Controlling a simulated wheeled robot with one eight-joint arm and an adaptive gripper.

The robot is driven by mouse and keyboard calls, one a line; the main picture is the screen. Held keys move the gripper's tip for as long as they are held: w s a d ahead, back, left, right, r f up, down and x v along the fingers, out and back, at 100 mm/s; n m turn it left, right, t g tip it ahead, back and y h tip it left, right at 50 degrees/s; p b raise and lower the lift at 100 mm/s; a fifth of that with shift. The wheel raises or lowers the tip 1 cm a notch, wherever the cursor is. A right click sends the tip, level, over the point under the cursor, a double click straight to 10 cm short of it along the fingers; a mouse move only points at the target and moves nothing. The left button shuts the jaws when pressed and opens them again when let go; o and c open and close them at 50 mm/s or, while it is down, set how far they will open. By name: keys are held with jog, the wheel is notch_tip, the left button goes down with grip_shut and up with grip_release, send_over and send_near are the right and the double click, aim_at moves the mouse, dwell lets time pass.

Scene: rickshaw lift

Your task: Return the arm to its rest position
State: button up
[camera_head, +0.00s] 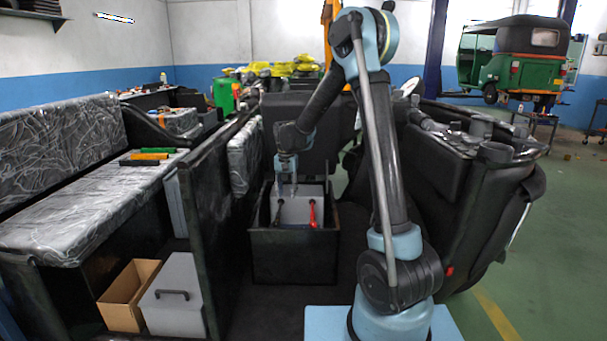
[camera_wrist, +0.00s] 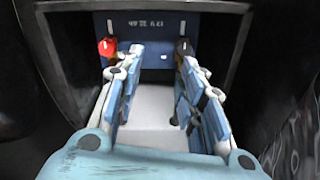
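My blue-grey arm stands in front of the open vehicle, bent over at the top and reaching down to the left. My gripper (camera_head: 286,188) points down over a black open-topped box (camera_head: 292,262). In the wrist view my gripper (camera_wrist: 160,70) is open, with its two blue-padded fingers apart and nothing held between them. A white battery-like block (camera_head: 297,211) sits in the box, with a red lead on its right and a dark lead on its left. In the wrist view its pale top (camera_wrist: 155,105) lies below the fingers; contact cannot be told.
A dark partition (camera_head: 215,235) stands left of the box. Black bodywork (camera_head: 490,205) stands right. A green rickshaw (camera_head: 515,60) is far back.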

jog(key=s+d+r+n+t, duration=0.1)
jog(key=s+d+r, duration=0.4)
jog(key=s+d, duration=0.4)
jog(key=s+d+r, duration=0.5)
jog(key=s+d, duration=0.3)
jog(key=d, duration=0.1)
jog(key=s+d+f, duration=0.2)
jog(key=s+d, duration=0.1)
jog(key=s, duration=0.3)
jog(key=s+d+f+n, duration=0.1)
jog(key=s+d+f, duration=0.2)
jog(key=s, duration=0.4)
jog(key=s+d+f+t, duration=0.1)
jog(key=s+d+f, duration=0.2)
jog(key=s, duration=0.4)
jog(key=shift+s+d+n, duration=0.25)
jog(key=shift+d+n, duration=0.05)
jog(key=shift+d, duration=0.25)
jog(key=shift+w+f, duration=0.2)
jog(key=shift+w, duration=0.25)
